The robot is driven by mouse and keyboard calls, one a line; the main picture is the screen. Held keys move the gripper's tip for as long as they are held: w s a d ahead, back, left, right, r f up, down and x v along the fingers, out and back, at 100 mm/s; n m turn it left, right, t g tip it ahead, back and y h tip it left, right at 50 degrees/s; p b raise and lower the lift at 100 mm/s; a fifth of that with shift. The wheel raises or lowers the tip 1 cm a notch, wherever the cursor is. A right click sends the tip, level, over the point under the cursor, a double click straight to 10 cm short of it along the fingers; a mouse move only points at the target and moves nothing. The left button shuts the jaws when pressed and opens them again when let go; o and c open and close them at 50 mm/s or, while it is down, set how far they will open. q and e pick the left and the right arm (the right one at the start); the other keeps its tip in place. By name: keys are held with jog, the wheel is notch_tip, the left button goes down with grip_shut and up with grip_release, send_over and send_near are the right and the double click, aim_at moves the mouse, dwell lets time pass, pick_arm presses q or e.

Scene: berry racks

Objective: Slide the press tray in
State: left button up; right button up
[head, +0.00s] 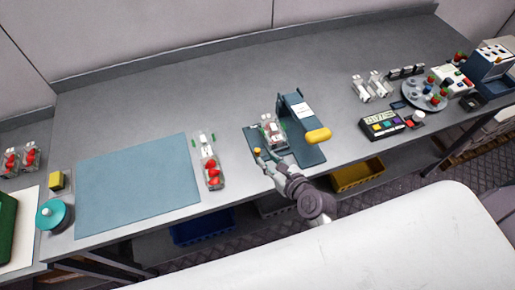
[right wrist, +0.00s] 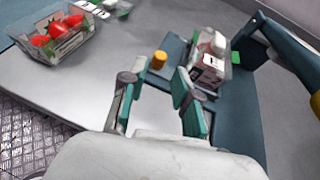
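The press is dark blue, with a flat base (head: 308,154), an upright frame (head: 291,107) and a yellow handle (head: 318,135). A berry punnet (head: 272,130) sits at the press, partly under the frame; it also shows in the right wrist view (right wrist: 208,62). A small yellow knob (head: 257,151) stands at the left side of the press, apparently the tray's knob. In the right wrist view the knob (right wrist: 159,60) is just beyond my fingertips, between their lines. My right gripper (right wrist: 155,82) is open and empty. The tray's edges are hard to make out. My left gripper is not in view.
An open punnet of red berries (head: 212,172) stands left of the press, beside a blue-grey mat (head: 138,185). A keypad device (head: 382,124) and a round grey platter (head: 424,95) stand to the right. Bare counter lies between punnet and press.

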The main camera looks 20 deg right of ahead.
aim_at(259, 152)
jog(key=x, duration=0.7)
jog(key=shift+w+f, duration=0.1)
jog(key=shift+f, duration=0.05)
grip_shut()
